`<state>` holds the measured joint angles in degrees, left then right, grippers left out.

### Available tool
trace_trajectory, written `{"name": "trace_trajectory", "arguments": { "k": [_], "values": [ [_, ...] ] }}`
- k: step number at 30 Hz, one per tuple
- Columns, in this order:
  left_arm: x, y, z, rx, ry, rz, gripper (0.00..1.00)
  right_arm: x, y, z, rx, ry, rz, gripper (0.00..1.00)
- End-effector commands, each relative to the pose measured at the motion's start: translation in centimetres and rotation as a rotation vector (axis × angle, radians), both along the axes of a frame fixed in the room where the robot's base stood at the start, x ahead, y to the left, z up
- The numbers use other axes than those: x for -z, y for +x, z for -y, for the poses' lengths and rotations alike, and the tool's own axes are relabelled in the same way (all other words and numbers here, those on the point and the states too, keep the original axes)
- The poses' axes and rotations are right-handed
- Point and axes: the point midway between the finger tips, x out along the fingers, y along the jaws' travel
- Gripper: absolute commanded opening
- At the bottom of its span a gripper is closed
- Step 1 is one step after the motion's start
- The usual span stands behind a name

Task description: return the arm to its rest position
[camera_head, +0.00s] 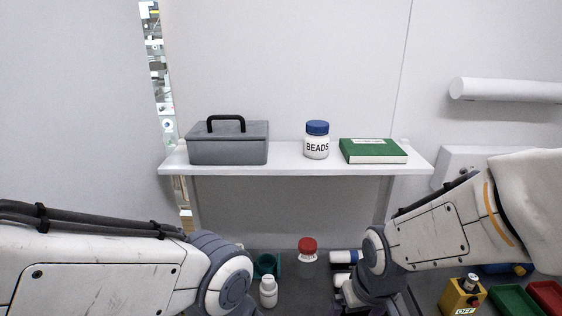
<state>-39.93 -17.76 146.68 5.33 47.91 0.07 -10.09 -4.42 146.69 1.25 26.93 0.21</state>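My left arm (110,270) comes in from the left and bends down at a grey and white joint near the bottom edge. My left gripper is below the picture and not seen. My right arm (440,232) comes in from the right and bends down at a dark joint (376,252). Its lower part runs toward the bottom edge, and no gripper fingers can be made out there. Whether either gripper holds anything is hidden.
A white shelf (300,171) carries a grey toolbox (228,143), a blue-capped BEADS jar (317,140) and a green book (372,151). Below stand a red-capped jar (307,250), a white bottle (268,292), a yellow OFF box (462,297) and a green tray (515,301).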

Motion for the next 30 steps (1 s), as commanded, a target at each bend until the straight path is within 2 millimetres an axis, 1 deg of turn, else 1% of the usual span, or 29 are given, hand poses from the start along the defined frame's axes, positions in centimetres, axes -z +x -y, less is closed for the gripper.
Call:
{"name": "trace_trajectory", "arguments": {
  "k": [1, 5, 8, 12, 15, 16, 18, 20, 27, 29, 30],
  "values": [
    [0.1, 0.0, 0.0, 0.0, 0.0, 0.0, 0.5, -0.3, -0.5, -1.0, -0.036, 0.002, -0.006, 0.98],
    [0.2, 0.0, 0.0, 0.0, 0.0, 0.0, 0.5, -1.1, -2.4, -3.4, -0.133, 0.006, -0.032, 0.98],
    [0.3, 0.0, 0.0, 0.0, 0.0, 0.0, 0.5, -1.8, -4.4, -5.4, -0.221, 0.009, -0.058, 0.98],
    [0.4, 0.0, 0.0, 0.0, 0.0, 0.0, 0.5, -2.9, -8.0, -7.8, -0.363, 0.008, -0.1, 0.98],
    [0.5, 0.0, 0.0, 0.0, 0.0, 0.0, 0.5, -3.5, -10.1, -8.7, -0.442, 0.005, -0.128, 0.98],
    [0.5, 0.0, 0.0, 0.0, 0.0, 0.0, 0.5, -3.7, -10.5, -8.8, -0.458, 0.004, -0.135, 0.98],
    [0.5, 0.0, 0.0, 0.0, 0.0, 0.0, 0.5, -3.8, -11.2, -8.9, -0.481, 0.003, -0.144, 0.98],
    [0.5, 0.0, 0.0, 0.0, 0.0, 0.0, 0.5, -3.9, -11.5, -9.0, -0.489, 0.001, -0.148, 0.98],
    [0.4, 0.0, 0.0, 0.0, 0.0, 0.0, 0.5, -3.9, -11.5, -9.0, -0.488, 0.001, -0.149, 0.98],
    [0.0, 0.0, 0.0, 0.0, 0.0, 0.0, 0.5, -4.4, -11.5, -9.0, -0.488, 0.001, -0.149, 0.98],
    [-0.5, 0.0, 0.0, 0.0, 0.0, 0.0, 0.5, -4.9, -11.5, -9.0, -0.487, 0.002, -0.149, 0.98]
  ]
}}
